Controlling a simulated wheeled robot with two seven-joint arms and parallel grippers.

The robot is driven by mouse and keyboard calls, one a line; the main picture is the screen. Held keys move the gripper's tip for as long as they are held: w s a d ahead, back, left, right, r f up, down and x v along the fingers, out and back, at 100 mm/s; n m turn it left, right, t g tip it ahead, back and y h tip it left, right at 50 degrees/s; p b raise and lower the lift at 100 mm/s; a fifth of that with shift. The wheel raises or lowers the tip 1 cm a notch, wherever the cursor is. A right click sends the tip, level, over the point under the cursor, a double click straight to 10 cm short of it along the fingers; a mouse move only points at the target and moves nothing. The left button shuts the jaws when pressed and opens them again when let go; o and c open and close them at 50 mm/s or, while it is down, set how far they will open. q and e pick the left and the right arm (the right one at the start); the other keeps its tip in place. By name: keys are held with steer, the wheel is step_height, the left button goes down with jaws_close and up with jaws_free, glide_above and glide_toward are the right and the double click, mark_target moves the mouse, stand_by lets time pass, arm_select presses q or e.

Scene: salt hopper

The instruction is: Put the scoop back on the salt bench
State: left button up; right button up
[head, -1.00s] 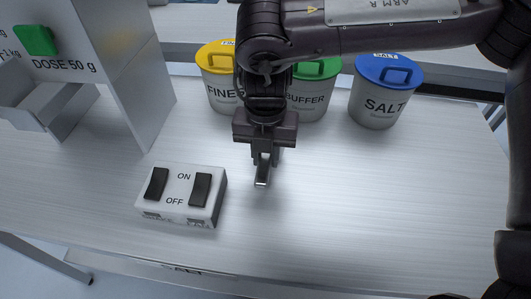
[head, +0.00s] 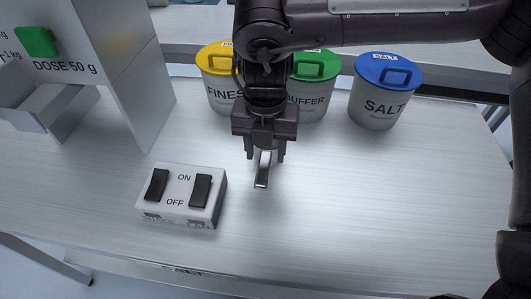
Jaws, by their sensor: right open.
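The scoop (head: 262,172) shows as a narrow metallic strip with a dark end edge, at the middle of the salt bench (head: 350,200). Its upper part is hidden under my right gripper. My right gripper (head: 264,154) points down over the scoop, with its fingers spread to either side of it and visible gaps between. The scoop seems to rest on the bench top, but I cannot tell its exact contact. My left gripper is not in view.
A switch box (head: 181,196) with two black rockers sits left of the scoop. Behind stand the yellow-lidded fines tub (head: 216,88), the green-lidded buffer tub (head: 312,92) and the blue-lidded salt tub (head: 382,95). A grey dosing machine (head: 128,75) stands at left. The bench's right side is clear.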

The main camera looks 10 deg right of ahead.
mark_target(265, 155)
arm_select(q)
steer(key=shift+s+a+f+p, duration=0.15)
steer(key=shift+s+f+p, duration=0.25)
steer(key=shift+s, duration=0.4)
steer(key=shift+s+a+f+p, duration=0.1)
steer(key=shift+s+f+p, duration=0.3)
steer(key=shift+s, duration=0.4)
arm_select(e)
step_height(265, 155, up, 10)
